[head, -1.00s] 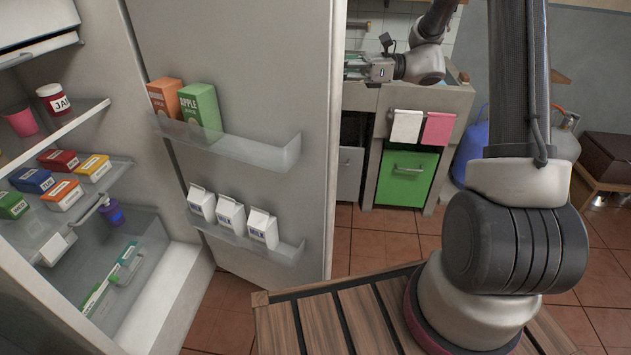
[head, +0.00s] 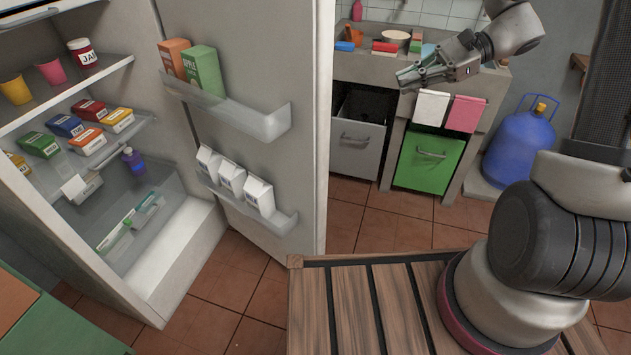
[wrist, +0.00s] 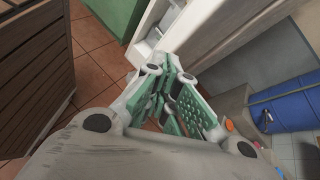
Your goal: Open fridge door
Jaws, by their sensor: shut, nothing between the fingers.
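The fridge door (head: 275,60) stands wide open in the head view, its inner side facing me. Its upper shelf holds orange and green juice cartons (head: 203,70), and its lower shelf holds white milk cartons (head: 232,180). The fridge interior (head: 190,235) is exposed at left. My gripper (head: 402,78) is to the right of the door, apart from it, in front of the sink counter. In the wrist view my gripper (wrist: 172,118) has its green-padded fingers together, with nothing held. The door's outer handle is not visible in the head view.
A grey drawer (head: 358,140) and a green drawer (head: 428,162) are under the sink counter, with white and pink towels above. A blue gas cylinder (head: 520,145) stands at right. Tiled floor (head: 390,232) is clear between the door and the drawers.

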